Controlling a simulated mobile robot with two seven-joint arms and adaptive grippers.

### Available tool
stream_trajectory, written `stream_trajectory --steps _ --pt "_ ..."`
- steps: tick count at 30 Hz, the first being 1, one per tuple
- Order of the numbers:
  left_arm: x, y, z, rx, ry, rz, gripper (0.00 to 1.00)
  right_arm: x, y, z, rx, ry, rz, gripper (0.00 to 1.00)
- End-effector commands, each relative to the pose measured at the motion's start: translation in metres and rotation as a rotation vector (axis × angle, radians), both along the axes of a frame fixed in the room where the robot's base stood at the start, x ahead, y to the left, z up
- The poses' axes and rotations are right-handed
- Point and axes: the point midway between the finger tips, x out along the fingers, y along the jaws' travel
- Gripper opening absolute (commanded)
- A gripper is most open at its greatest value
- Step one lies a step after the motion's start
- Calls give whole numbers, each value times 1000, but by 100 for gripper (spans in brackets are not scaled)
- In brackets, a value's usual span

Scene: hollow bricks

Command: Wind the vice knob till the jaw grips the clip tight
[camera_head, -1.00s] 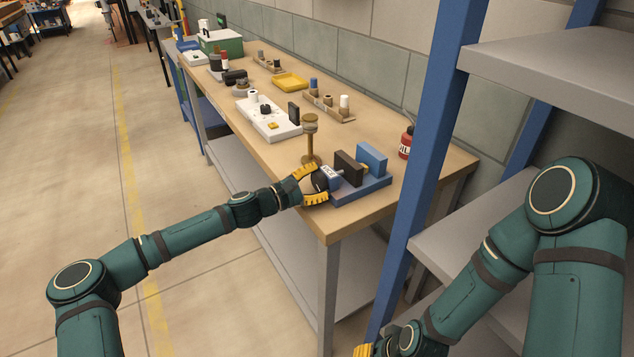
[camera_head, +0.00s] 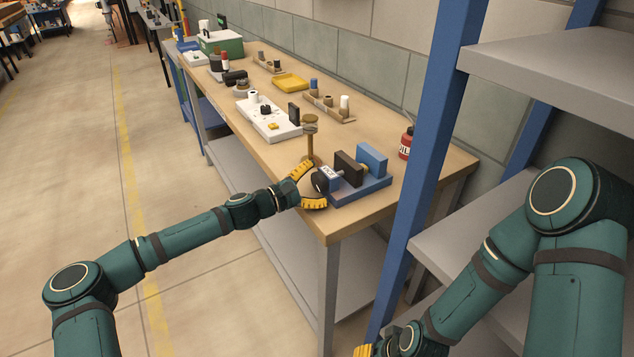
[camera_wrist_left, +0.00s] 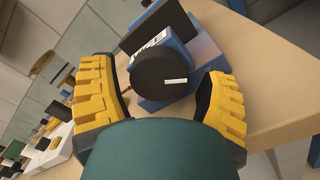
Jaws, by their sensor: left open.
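The blue vice (camera_head: 365,188) sits at the near corner of the workbench. Its round black knob (camera_head: 320,181) faces left; the white mark on its face shows in the left wrist view (camera_wrist_left: 176,81). A dark jaw block (camera_head: 348,167) stands between the labelled blue knob-side block and the blue end block (camera_head: 372,158). A small brass-coloured piece (camera_head: 365,169), perhaps the clip, shows partly between dark and end blocks; contact cannot be told. My left gripper (camera_head: 317,184) is open, its yellow fingers either side of the knob, apart from it. My right gripper (camera_head: 363,351) is mostly cut off at the bottom edge.
A brass stand (camera_head: 311,140) rises close behind my left gripper. A red bottle (camera_head: 406,142) stands right of the vice. A white tray (camera_head: 268,119) and a wooden rack (camera_head: 328,106) lie farther back. A blue shelf post (camera_head: 430,150) stands to the right.

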Motion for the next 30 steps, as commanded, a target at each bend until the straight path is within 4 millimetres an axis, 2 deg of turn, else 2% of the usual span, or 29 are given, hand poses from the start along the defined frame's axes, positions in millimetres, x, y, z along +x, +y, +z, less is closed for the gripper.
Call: stream_trajectory --steps 6,13,20,30 --pt "-17 29 -3 4 2 8 87 0 0 0 0 0 0 47" --pt "-35 53 -2 4 1 9 87 0 0 0 0 0 0 47" --pt "-42 61 0 2 -1 5 87 0 0 0 0 0 0 47" --pt "-43 60 0 1 0 -1 87 0 0 0 0 0 0 47"
